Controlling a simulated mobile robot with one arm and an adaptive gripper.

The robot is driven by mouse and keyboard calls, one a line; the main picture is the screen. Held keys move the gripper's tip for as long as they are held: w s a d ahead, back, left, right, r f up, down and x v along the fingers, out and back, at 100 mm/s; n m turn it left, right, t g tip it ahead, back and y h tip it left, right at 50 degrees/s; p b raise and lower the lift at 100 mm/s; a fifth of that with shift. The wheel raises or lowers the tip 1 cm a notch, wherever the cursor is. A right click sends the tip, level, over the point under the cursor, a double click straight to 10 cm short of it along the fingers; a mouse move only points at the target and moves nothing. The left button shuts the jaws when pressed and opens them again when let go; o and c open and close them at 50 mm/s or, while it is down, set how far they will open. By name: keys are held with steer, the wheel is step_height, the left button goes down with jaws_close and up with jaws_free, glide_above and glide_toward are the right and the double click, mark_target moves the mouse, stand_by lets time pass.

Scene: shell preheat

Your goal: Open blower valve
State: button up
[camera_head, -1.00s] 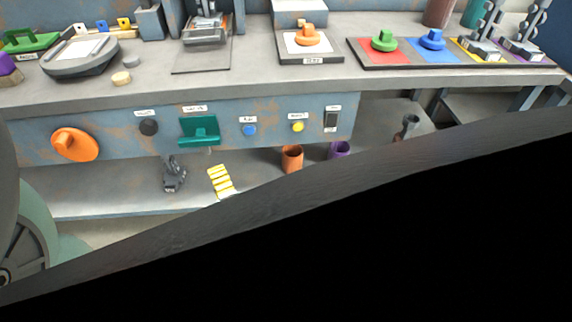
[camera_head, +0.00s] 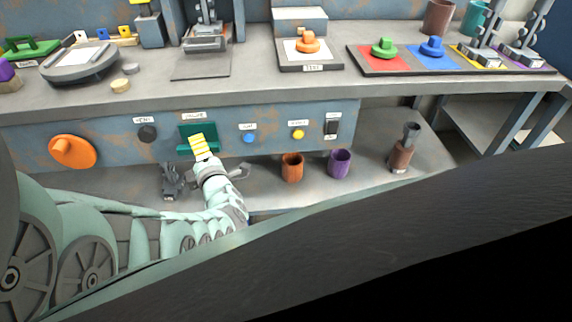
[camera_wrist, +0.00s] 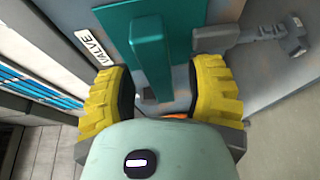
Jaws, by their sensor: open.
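The teal valve handle (camera_head: 199,129) is mounted on the front panel under a label, partly hidden by my gripper in the head view. In the wrist view the label reads VALVE, and the teal handle (camera_wrist: 150,50) runs down from its teal plate toward the space between my fingers. My gripper (camera_head: 200,146) has yellow ribbed fingers and is at the panel, in front of the handle's lower part. In the wrist view my gripper (camera_wrist: 161,96) is open, with one finger on each side of the handle's end and visible gaps to both.
An orange knob (camera_head: 72,151), a black knob (camera_head: 147,133), a blue button (camera_head: 249,138), a yellow button (camera_head: 298,134) and a black switch (camera_head: 331,128) share the panel. Below, the shelf holds an orange cup (camera_head: 292,167), a purple cup (camera_head: 339,163) and a grey device (camera_head: 173,181).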

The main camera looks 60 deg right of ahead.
steer(key=shift+w+d, duration=0.3)
steer(key=shift+w, duration=0.15)
steer(key=shift+c, duration=0.2)
steer(key=shift+a, duration=0.1)
jaws_close()
